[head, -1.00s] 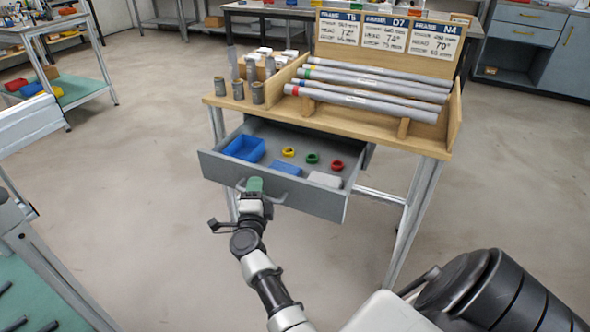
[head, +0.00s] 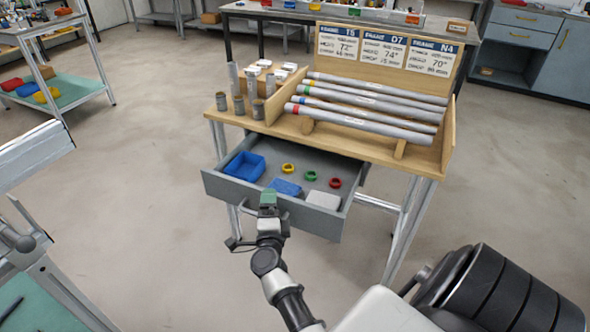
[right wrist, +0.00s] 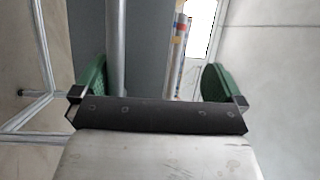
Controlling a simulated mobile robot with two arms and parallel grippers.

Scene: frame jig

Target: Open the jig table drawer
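The jig table (head: 408,166) has a wooden top on metal legs. Its grey drawer (head: 224,188) stands pulled out at the front. Inside lie a blue bin (head: 244,167), a blue block (head: 286,187), a pale grey block (head: 323,200), and yellow, green and red rings. My right gripper (head: 268,198), with green fingertips, is at the drawer front by the handle. In the right wrist view the fingers (right wrist: 155,84) are wide apart, with a grey bar (right wrist: 115,50), apparently the handle, between them and nearer the left finger. Contact cannot be told. My left gripper is not in view.
A bench (head: 40,170) stands at the left edge, a shelf cart (head: 70,88) farther back. Floor beside the table is clear.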

